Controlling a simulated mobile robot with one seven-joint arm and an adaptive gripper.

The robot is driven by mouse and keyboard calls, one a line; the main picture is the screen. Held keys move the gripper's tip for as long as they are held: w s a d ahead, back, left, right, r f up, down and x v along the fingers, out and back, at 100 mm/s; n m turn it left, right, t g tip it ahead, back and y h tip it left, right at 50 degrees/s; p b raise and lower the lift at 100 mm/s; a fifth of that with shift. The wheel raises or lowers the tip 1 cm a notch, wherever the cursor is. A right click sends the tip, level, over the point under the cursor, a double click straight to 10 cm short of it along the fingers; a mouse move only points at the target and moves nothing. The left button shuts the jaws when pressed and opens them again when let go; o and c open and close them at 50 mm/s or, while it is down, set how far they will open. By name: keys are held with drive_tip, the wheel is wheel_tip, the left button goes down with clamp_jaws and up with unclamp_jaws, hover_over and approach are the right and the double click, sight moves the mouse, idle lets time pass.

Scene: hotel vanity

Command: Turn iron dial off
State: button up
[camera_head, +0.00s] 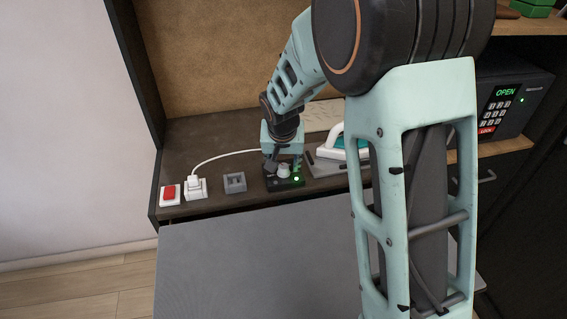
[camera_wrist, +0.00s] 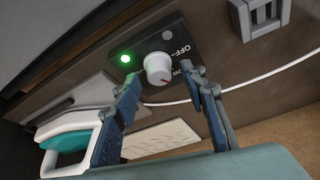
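The iron dial is a white round knob (camera_wrist: 158,66) on a black panel (camera_wrist: 190,32), which also shows in the head view (camera_head: 291,183). A red mark shows at the knob's lower right in the wrist view. The OFF and ON labels are printed to its right; ON is partly hidden by a finger. A green light (camera_wrist: 125,58) glows beside the knob. My gripper (camera_wrist: 164,80) is open, one finger on each side of the knob with visible gaps in this view. In the head view my gripper (camera_head: 283,162) is directly over the panel.
A white and teal iron (camera_head: 343,147) rests on a grey plate (camera_head: 322,169) right of the panel. Left of it stand a grey square switch (camera_head: 234,182), a plugged white socket (camera_head: 196,189) with a cord, and a red switch (camera_head: 170,194). A safe (camera_head: 507,100) stands at right.

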drive_tip(key=shift+w+f, duration=0.1)
drive_tip(key=shift+f, duration=0.25)
drive_tip(key=shift+c, duration=0.4)
clamp_jaws()
